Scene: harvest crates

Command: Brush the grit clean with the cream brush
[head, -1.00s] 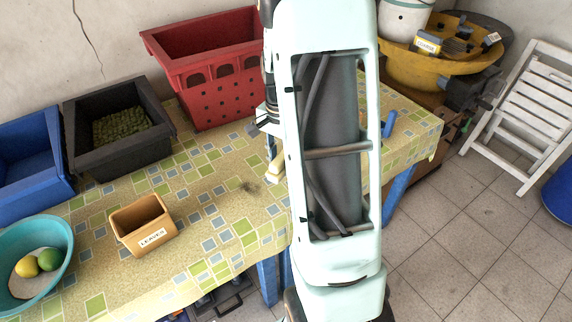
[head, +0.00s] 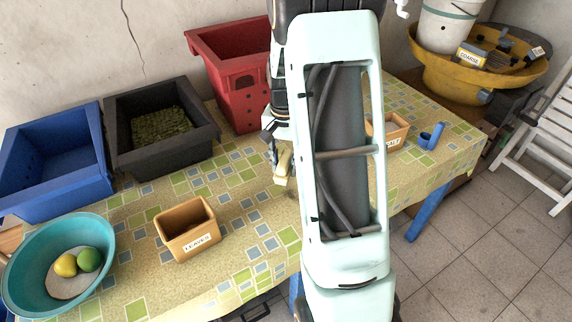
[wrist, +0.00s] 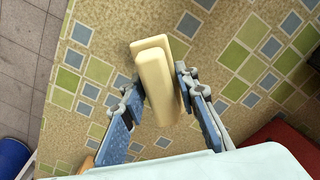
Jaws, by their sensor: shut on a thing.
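The cream brush (head: 283,167) is held at the table, left of my arm in the head view. It also shows in the wrist view (wrist: 156,82), as a pale block with a rounded top. My gripper (head: 273,146) is shut on it, and in the wrist view its two fingers (wrist: 158,78) lie on either side of the brush. The grit (head: 290,193) is a faint dark smudge on the patterned tablecloth, just below the brush in the head view and partly hidden by my arm. I cannot make out the grit in the wrist view. Whether the bristles touch the cloth is unclear.
A tan LEAVES box (head: 187,229) and a teal bowl (head: 60,262) with two fruits stand at left. Blue (head: 52,160), dark (head: 160,125) and red (head: 240,80) crates line the back. A second tan box (head: 390,130) and a blue object (head: 431,136) stand right of my arm.

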